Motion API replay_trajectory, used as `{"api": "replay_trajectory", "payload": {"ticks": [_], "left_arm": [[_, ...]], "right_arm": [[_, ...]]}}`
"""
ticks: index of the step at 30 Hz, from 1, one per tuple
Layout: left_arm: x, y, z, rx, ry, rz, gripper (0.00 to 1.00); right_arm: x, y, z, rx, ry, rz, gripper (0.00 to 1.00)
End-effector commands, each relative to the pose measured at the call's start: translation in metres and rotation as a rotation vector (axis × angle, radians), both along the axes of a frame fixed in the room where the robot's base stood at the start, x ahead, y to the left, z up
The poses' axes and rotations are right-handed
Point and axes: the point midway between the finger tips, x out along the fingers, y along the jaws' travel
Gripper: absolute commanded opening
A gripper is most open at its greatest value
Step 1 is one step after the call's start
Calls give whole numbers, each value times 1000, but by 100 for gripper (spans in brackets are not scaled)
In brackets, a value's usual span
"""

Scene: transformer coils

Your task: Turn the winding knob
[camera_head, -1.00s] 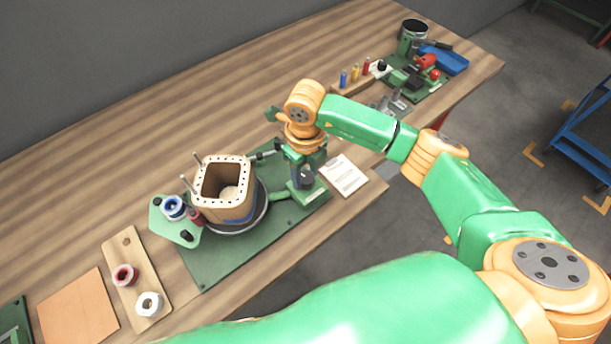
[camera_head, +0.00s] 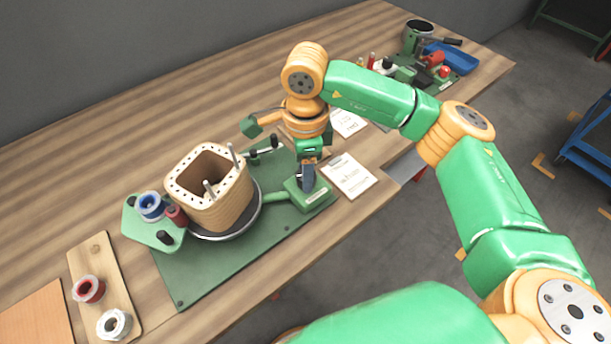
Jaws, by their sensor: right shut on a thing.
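My right gripper (camera_head: 307,180) points down at the green crank block (camera_head: 318,198) on the right end of the winding fixture. Its dark fingers are shut on the winding knob, which is mostly hidden between them. A green bar joins this block to the round turntable (camera_head: 252,216). On the turntable stands a tan, square, hollow coil former (camera_head: 223,208) with a pale holed rim. Two metal rods rise near the former, one at its front and one at its right. My left gripper is not in view.
The fixture sits on a green base plate (camera_head: 190,280). A green bracket (camera_head: 150,230) at its left holds a blue spool (camera_head: 150,205). A wooden board (camera_head: 98,262) with two spools lies further left. A white card (camera_head: 348,176) lies right of the gripper.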

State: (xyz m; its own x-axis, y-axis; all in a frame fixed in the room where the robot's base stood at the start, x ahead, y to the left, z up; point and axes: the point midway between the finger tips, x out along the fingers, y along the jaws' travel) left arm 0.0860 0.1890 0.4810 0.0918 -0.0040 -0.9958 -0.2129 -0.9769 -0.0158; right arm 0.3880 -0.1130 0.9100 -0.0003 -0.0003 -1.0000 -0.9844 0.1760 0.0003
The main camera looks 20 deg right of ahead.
Motion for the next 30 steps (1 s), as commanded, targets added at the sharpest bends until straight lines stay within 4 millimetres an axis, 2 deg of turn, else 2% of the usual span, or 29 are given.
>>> {"api": "replay_trajectory", "payload": {"ticks": [1,3,12,30], "left_arm": [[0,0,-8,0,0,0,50],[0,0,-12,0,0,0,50],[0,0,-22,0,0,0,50],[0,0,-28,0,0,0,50]], "right_arm": [[1,0,-4,0,-3,40,0],[1,0,-3,0,-4,99,0],[0,0,-1,-1,-1,271,0],[0,0,0,0,0,385,0]]}}
